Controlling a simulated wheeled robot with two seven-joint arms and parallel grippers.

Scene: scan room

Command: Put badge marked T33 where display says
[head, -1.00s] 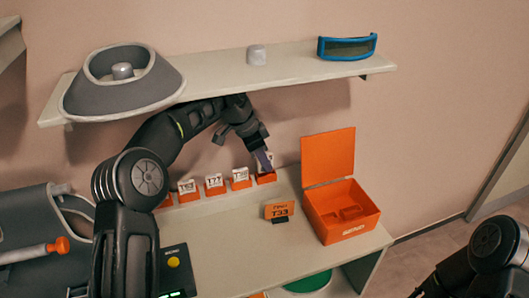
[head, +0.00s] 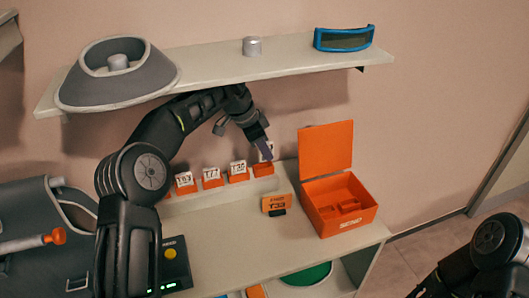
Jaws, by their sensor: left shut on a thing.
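A row of white badges stands in orange holders along the back of the counter. One badge (head: 238,167) seems to read T35 and another (head: 211,174) T77; the print is small. My left gripper (head: 264,147) is at the rightmost holder (head: 263,169), shut on the white badge (head: 267,154) there. The gripper partly covers this badge, so I cannot read its mark. An orange sign (head: 276,202) on a dark foot stands on the counter and shows T33. Of my right arm, only a dark link shows at lower right.
An open orange box (head: 341,222) stands right of the sign, lid upright. A shelf (head: 215,74) hangs above my left arm, holding a grey collar (head: 84,88), a small cylinder (head: 252,46) and blue goggles (head: 344,39). A dark device (head: 176,262) sits at the front left.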

